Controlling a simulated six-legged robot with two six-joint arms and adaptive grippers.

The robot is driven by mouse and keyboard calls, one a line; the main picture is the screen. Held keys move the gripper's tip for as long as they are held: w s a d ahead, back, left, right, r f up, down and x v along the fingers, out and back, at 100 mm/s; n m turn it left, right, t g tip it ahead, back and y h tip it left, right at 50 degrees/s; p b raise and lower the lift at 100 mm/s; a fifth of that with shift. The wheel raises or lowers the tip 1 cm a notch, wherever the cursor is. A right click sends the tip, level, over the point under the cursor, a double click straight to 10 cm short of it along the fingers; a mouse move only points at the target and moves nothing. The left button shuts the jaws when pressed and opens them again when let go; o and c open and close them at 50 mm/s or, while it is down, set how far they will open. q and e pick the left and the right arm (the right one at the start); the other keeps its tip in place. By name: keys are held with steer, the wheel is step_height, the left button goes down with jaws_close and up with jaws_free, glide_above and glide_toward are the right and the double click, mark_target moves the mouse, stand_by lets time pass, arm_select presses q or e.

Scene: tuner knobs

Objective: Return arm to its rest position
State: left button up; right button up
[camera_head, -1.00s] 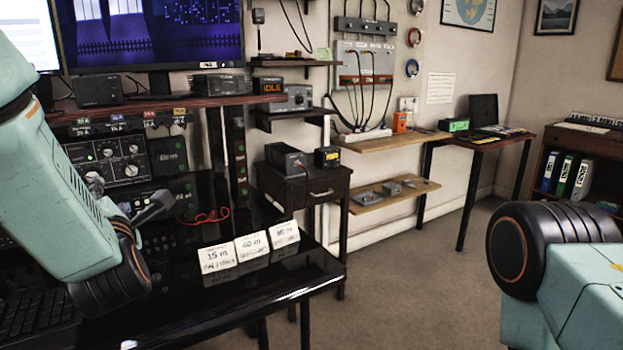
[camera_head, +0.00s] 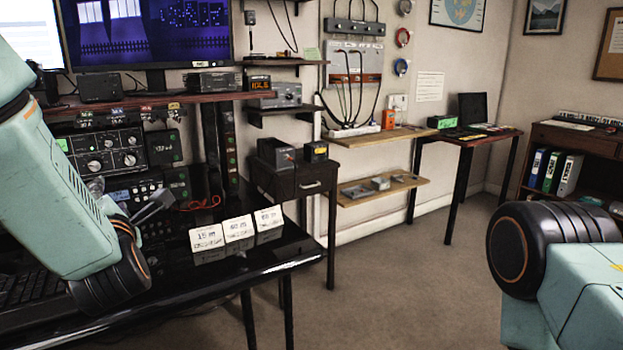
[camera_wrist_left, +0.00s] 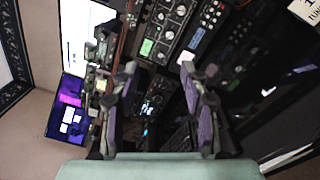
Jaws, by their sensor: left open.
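The tuner panel with its knobs (camera_head: 104,152) stands on the black desk at the left of the head view, partly behind my left arm. It shows sideways near the top of the left wrist view (camera_wrist_left: 165,22). My left gripper (camera_head: 155,207) is small and partly hidden behind my arm in the head view, in front of the radio gear. In the left wrist view the left gripper (camera_wrist_left: 160,68) has its two fingers wide apart with nothing between them. My right arm enters at the right, but its gripper is out of view.
Three white cards (camera_head: 238,230) stand on the glossy desk (camera_head: 265,262) near its right edge. A keyboard (camera_head: 30,285) lies at the left. A small dark cabinet (camera_head: 300,180) stands beyond the desk. Open carpet (camera_head: 400,280) lies between the desk and my right arm.

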arm_select(q)
steer(key=s+d+f+m+g+h+p, duration=0.1)
steer(key=s+d+f+m+g+h, duration=0.3)
steer(key=f+m, duration=0.8)
steer(key=s+d+f+m+g+h, duration=0.2)
steer(key=s+d+f+m+h, duration=0.3)
steer(key=f+m, duration=0.7)
steer(key=s+d+f+m+g, duration=0.1)
steer(key=s+f+g, duration=0.2)
steer(key=s, duration=0.7)
steer(key=s+d+f+m+g+p, duration=0.1)
steer(key=s+f+m+g, duration=0.1)
steer(key=s+f, duration=0.6)
steer(key=s+d+f+m+g+h, duration=0.1)
steer(key=s+f+g, duration=0.3)
steer(key=s, duration=0.8)
steer(key=shift+s+f+m+p, duration=0.3)
steer(key=shift+f+m, duration=0.2)
steer(key=shift+f, duration=0.25)
arm_select(e)
steer(key=r, duration=0.2)
steer(key=shift+s+d+r, duration=0.15)
steer(key=shift+s+r, duration=0.2)
steer(key=shift+r, duration=0.05)
